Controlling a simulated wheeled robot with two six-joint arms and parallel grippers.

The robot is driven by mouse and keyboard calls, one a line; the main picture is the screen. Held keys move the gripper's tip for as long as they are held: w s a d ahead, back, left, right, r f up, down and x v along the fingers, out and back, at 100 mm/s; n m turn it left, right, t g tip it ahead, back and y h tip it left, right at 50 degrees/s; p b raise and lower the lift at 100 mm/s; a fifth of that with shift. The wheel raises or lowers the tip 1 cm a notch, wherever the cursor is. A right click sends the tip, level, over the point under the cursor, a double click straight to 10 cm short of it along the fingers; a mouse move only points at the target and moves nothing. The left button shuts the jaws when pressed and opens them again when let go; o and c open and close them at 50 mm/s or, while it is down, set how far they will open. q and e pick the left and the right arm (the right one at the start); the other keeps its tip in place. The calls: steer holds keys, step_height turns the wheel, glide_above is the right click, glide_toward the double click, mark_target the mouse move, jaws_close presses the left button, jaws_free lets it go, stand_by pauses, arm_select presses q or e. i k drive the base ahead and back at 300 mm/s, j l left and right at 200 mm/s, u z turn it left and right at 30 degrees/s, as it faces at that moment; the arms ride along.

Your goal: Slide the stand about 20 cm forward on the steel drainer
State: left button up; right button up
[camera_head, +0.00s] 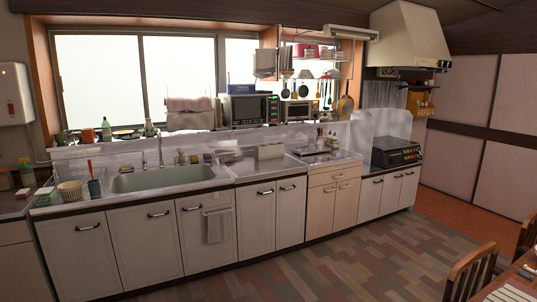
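A pale grey, boxy piece that looks like the stand (270,151) is upright on the steel drainer (258,169), right of the sink, toward the back wall. It is small and far off, so its exact shape is hard to tell. Neither of my grippers is in view, and nothing is seen touching the stand.
The sink (165,179) lies to the left, with a faucet behind it. A small rack with bottles (322,142) stands right of the drainer, and a black stove (396,152) further right. A towel (217,226) hangs on a cabinet door. The floor (300,275) before the cabinets is clear; a chair (470,275) is at right.

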mark_target(263, 152)
steer(key=i+z, duration=0.3)
steer(key=i, duration=1.85)
